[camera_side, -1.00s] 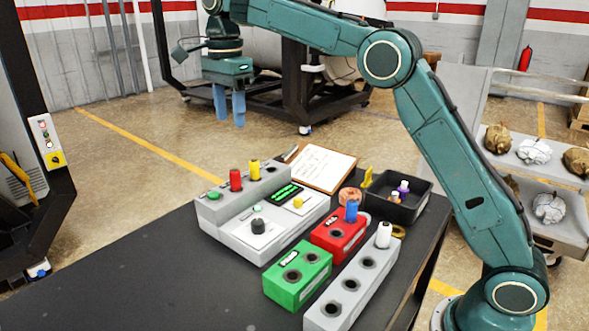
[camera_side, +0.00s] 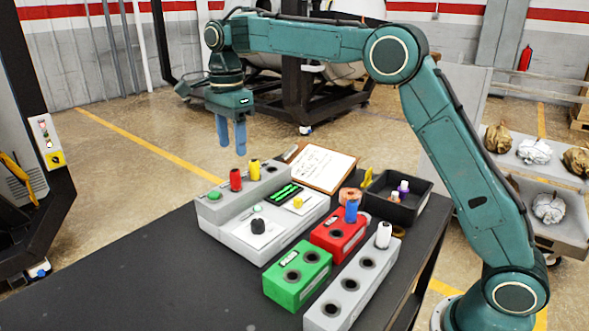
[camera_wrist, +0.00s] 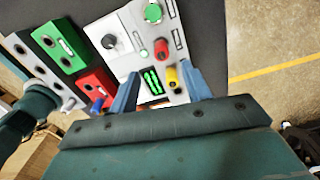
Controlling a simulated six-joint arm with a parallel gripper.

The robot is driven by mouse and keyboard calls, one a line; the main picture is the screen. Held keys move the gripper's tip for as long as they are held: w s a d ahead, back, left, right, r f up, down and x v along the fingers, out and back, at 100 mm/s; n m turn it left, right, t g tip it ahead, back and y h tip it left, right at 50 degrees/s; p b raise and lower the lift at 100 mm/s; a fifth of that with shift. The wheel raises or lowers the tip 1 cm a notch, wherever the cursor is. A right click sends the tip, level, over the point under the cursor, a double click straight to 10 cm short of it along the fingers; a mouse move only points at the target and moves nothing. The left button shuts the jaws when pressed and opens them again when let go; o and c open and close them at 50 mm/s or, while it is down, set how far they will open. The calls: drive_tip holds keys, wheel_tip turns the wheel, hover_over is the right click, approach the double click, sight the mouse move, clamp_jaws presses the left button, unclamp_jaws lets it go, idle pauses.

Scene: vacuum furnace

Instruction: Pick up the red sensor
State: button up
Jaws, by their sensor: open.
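The red sensor (camera_side: 236,180) is a small upright cylinder standing in the back strip of the grey console, left of a yellow cylinder (camera_side: 254,169). In the wrist view the red sensor (camera_wrist: 161,48) stands beyond the fingers, with the yellow cylinder (camera_wrist: 172,77) nearer. My gripper (camera_side: 231,148) is open and empty, with blue fingers pointing down, above and behind the red sensor and clear of it. In the wrist view my gripper (camera_wrist: 160,85) has its fingers wide apart.
The grey console (camera_side: 226,219) has a black knob (camera_side: 258,226) and a green button (camera_side: 214,196). A red block (camera_side: 330,242), a green block (camera_side: 290,288), a light grey rack (camera_side: 335,302), a black bin (camera_side: 405,216) and a clipboard (camera_side: 318,171) are nearby. The table's left front is clear.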

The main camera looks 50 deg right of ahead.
sight(234, 170)
drive_tip(key=shift+f, duration=1.3)
drive_tip(key=shift+w+f, duration=0.1)
drive_tip(key=shift+f, duration=2.55)
clamp_jaws()
